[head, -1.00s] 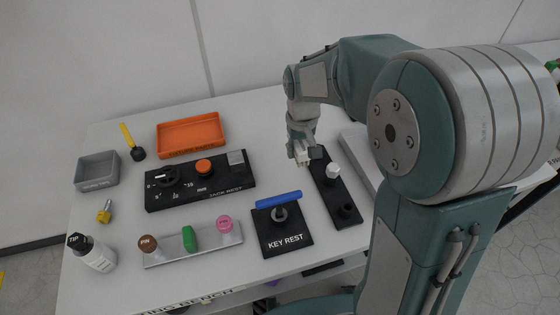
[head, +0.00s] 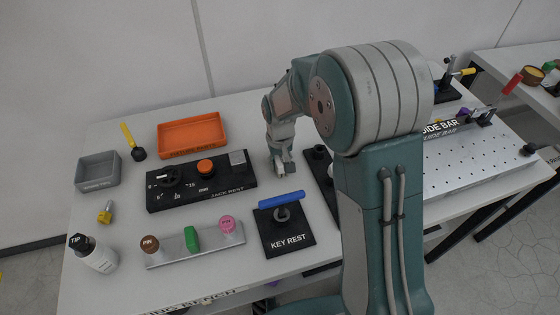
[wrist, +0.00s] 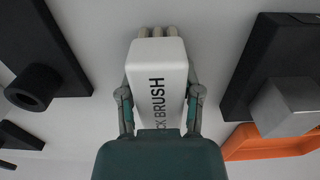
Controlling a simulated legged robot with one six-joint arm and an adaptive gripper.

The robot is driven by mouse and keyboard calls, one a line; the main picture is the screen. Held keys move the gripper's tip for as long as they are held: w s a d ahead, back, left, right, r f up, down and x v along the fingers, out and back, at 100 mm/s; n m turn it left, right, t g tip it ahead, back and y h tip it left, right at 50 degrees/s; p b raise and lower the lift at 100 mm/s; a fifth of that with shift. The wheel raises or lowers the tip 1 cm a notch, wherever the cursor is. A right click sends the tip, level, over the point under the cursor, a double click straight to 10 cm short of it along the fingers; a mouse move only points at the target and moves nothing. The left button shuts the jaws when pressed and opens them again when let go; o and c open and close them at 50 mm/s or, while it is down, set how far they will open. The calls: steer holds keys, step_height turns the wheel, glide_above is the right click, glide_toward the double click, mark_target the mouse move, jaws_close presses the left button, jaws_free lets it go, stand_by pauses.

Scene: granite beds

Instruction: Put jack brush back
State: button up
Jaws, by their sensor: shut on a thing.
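The jack brush (wrist: 157,85) is a white block lettered "CK BRUSH" in the wrist view, with the start of its label hidden. My gripper (wrist: 158,100) is shut on it, one finger on each side. In the head view my gripper (head: 281,168) hangs over the bench between the black JACK REST panel (head: 205,196) and a black strip with round sockets (head: 318,170). The panel carries a dial, an orange button and a grey block (head: 237,157) at its right end. My arm hides much of the strip.
An orange tray (head: 192,152) and a grey bin (head: 97,184) stand behind and left. The KEY REST (head: 287,238) with a blue-handled key (head: 281,199) lies in front. A rail (head: 172,259) holds coloured pins. White bench shows between panel and strip.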

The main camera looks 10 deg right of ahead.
steer(key=o, duration=1.1)
steer(key=shift+d, duration=0.25)
step_height(320, 180, up, 12)
steer(key=shift+r, duration=0.15)
steer(key=s+d+r+m+t, duration=0.1)
steer(key=s+d+r, duration=0.2)
steer(key=s+r, duration=0.25)
steer(key=s+d+r+t, duration=0.2)
steer(key=s+d+r, duration=0.15)
steer(key=s, duration=0.25)
steer(key=s+d+m+t, duration=0.1)
steer(key=s+d+t, duration=0.1)
steer(key=s, duration=1)
steer(key=shift+d+r+t, duration=0.3)
steer(key=shift+d+r, duration=0.05)
steer(key=shift+d, duration=0.2)
